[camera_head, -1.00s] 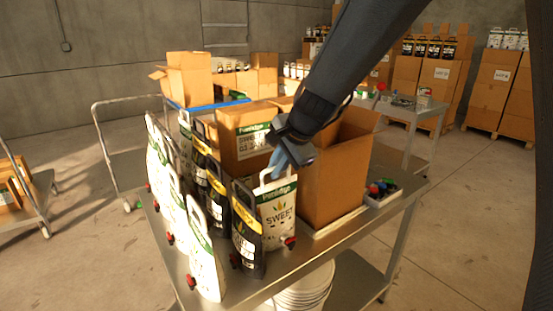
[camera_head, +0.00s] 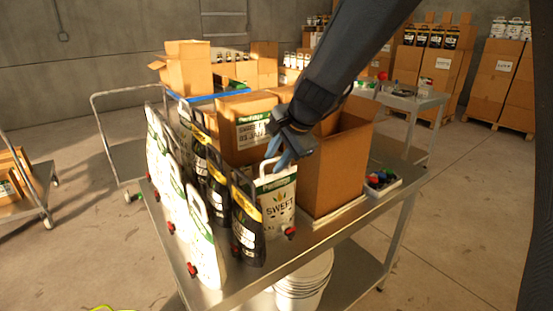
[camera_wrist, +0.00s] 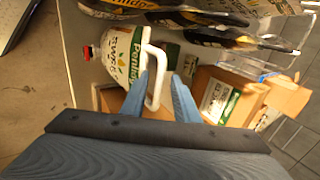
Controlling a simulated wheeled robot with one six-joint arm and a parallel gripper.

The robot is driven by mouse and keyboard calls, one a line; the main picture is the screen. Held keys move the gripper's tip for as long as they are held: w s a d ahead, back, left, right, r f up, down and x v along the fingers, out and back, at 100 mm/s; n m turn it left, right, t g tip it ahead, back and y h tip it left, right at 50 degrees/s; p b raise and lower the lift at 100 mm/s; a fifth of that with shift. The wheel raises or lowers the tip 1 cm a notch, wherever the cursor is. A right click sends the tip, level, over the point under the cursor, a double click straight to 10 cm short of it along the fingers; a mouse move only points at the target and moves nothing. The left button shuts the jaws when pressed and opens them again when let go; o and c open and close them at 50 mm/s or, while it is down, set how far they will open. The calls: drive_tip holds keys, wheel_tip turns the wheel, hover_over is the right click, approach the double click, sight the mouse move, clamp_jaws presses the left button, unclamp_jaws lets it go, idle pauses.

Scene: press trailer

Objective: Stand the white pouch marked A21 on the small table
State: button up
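A white pouch (camera_head: 280,205) with a green Penridge band, the word SWEET and a red tap stands upright on the near metal table, in front of an open carton. It also shows in the wrist view (camera_wrist: 122,60). No A21 mark is legible on it. My gripper (camera_head: 277,160) is just above this pouch, at its white loop handle. In the wrist view the two blue fingers of my gripper (camera_wrist: 160,80) are apart, with the handle (camera_wrist: 157,62) between them. I cannot tell which table is the small one.
Dark pouches (camera_head: 247,232) and more white pouches (camera_head: 205,250) crowd the left of the near table (camera_head: 330,232). The tall open carton (camera_head: 335,175) is close on the right. A metal table (camera_head: 425,98) with small items stands at the back right.

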drive_tip(key=b+v, duration=0.2)
drive_tip(key=v, duration=1)
drive_tip(key=s+d+f+n+g+h, duration=0.2)
drive_tip(key=s+d+f+n, duration=0.3)
drive_tip(key=f, duration=0.6)
drive_tip(key=s+d+f+n+g+h, duration=0.1)
drive_tip(key=s+d+f+n+g, duration=0.1)
drive_tip(key=s+d+f+n, duration=0.4)
drive_tip(key=s+d+f, duration=0.3)
drive_tip(key=s+f, duration=0.2)
drive_tip(key=shift+s+f+h, duration=0.25)
drive_tip(key=shift+s+h, duration=0.15)
drive_tip(key=shift+f, duration=0.1)
